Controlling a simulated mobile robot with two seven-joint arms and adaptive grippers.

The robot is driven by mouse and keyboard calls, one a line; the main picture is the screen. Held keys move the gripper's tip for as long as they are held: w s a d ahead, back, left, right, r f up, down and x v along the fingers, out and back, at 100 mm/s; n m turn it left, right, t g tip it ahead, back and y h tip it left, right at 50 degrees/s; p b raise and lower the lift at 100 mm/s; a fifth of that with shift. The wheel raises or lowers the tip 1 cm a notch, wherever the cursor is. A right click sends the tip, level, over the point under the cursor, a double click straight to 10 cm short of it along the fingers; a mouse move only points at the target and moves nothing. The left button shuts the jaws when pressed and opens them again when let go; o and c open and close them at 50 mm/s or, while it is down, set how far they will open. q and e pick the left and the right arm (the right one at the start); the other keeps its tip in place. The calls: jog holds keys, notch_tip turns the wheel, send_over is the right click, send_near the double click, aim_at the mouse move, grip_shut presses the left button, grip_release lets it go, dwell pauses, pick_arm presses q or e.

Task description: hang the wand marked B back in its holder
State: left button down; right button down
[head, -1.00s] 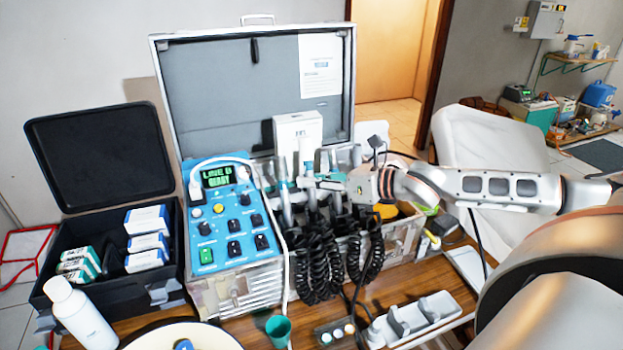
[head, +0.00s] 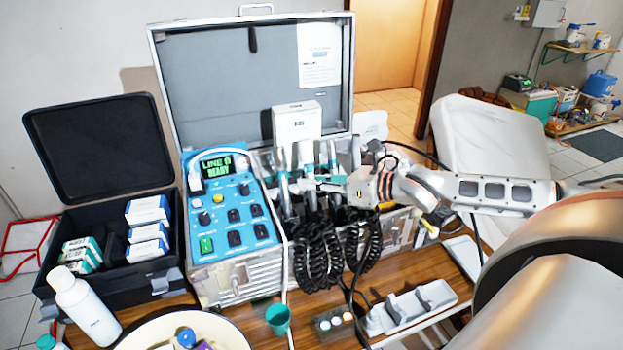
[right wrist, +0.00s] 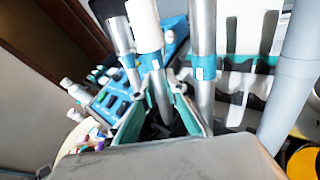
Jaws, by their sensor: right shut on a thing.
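My right gripper (head: 328,186) reaches in from the right over the row of wands in the open metal case. In the right wrist view its two fingers (right wrist: 160,100) are closed around a wand (right wrist: 146,30) with a white upper part, a small blue tag and a metal lower part. The wand stands nearly upright, slightly tilted in that view. I cannot read its letter. Other metal wands (right wrist: 203,35) stand close on both sides. Black coiled hoses (head: 318,255) hang below the row. The holder seats are mostly hidden by the wands and gripper. My left gripper is not in view.
A blue control panel (head: 218,215) with a lit green display stands left of the wands. A white box (head: 297,122) stands behind them. A black case (head: 110,240), a white bottle (head: 85,305) and a teal cup (head: 278,318) are at left and front.

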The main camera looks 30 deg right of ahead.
jog(key=c, duration=2)
grip_release()
jog(key=shift+o, duration=0.2)
